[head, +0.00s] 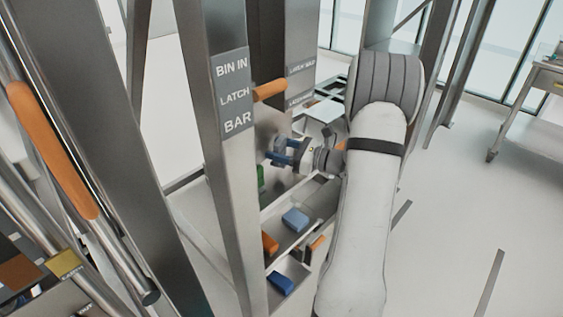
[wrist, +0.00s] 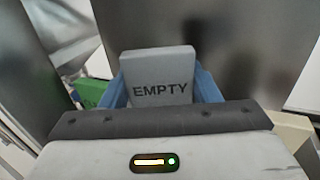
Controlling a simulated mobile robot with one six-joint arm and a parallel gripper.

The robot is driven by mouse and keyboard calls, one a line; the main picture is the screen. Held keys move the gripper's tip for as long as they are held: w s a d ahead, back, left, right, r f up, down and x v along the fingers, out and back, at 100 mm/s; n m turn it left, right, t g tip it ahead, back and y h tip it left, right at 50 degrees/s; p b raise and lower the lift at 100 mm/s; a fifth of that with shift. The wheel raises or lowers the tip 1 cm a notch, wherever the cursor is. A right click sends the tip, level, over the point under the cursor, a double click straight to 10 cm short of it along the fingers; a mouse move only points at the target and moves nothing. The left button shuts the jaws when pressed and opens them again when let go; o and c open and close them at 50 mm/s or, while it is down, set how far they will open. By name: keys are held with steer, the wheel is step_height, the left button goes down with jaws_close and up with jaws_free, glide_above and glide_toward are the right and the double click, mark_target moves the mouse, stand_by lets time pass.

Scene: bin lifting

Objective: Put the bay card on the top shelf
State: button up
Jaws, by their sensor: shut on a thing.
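The bay card (wrist: 160,75) is a grey plate marked EMPTY. In the wrist view it stands between the blue fingers of my gripper (wrist: 163,92), which is shut on it. In the head view my gripper (head: 282,152) is beside the rack, behind the labelled post, and the card is hard to make out there. I cannot tell from these views which surface is the top shelf, or whether the card touches anything.
A post with a BIN IN LATCH BAR label (head: 233,95) stands left of my gripper. An orange handle (head: 269,90) is just above it. A green object (head: 261,178) and blue blocks (head: 295,219) sit in lower trays. Open floor (head: 450,215) lies to the right.

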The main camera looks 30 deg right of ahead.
steer(key=shift+w+a+f, duration=0.1)
steer(key=shift+f, duration=1.05)
steer(key=shift+w+f, duration=0.1)
steer(key=shift+f, duration=1.05)
steer(key=shift+f+b, duration=0.1)
steer(key=shift+b, duration=0.2)
steer(key=o, duration=1)
steer(key=shift+r, duration=0.2)
steer(key=v, duration=1.2)
steer(key=shift+f, duration=0.1)
